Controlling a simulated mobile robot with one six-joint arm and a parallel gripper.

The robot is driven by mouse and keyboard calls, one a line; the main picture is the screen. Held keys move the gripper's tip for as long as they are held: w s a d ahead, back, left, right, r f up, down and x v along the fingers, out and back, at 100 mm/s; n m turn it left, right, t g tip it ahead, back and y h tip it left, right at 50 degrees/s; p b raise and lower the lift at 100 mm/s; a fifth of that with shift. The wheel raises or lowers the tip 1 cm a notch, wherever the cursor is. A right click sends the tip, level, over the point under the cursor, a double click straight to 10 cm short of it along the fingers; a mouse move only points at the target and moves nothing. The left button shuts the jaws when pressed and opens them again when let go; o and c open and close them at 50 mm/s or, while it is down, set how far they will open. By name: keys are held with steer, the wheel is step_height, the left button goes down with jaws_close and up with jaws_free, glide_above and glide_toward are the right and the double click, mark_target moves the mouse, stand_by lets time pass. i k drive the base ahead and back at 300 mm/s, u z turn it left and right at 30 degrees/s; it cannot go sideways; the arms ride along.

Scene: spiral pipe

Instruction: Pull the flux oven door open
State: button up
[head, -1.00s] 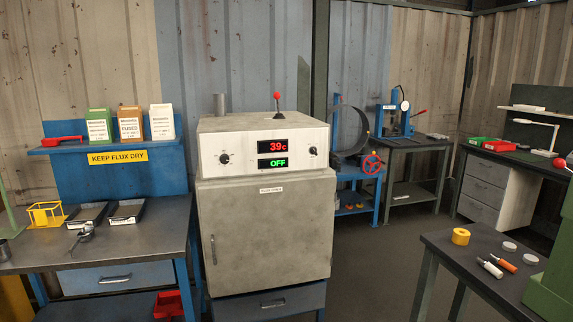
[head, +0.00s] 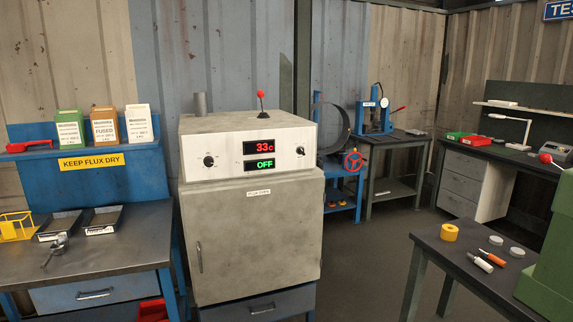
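The flux oven (head: 250,150) is a grey metal cabinet in the middle of the head view. Its door (head: 262,238) is shut, with a small label near the top. A thin vertical handle (head: 200,257) sits on the door's left side. The red display above the door reads 33c and the green one reads OFF. A red-knobbed lever (head: 261,105) stands on top of the oven. My gripper is not in view.
A workbench (head: 120,240) with trays stands close on the oven's left. A dark table (head: 480,240) with an orange roll (head: 449,232) and small tubes is at the right. Open floor (head: 385,255) lies between the oven and that table.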

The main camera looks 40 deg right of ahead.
mark_target(246, 240)
steer(key=z, duration=0.8)
steer(key=k, duration=0.95)
steer(key=i, duration=0.75)
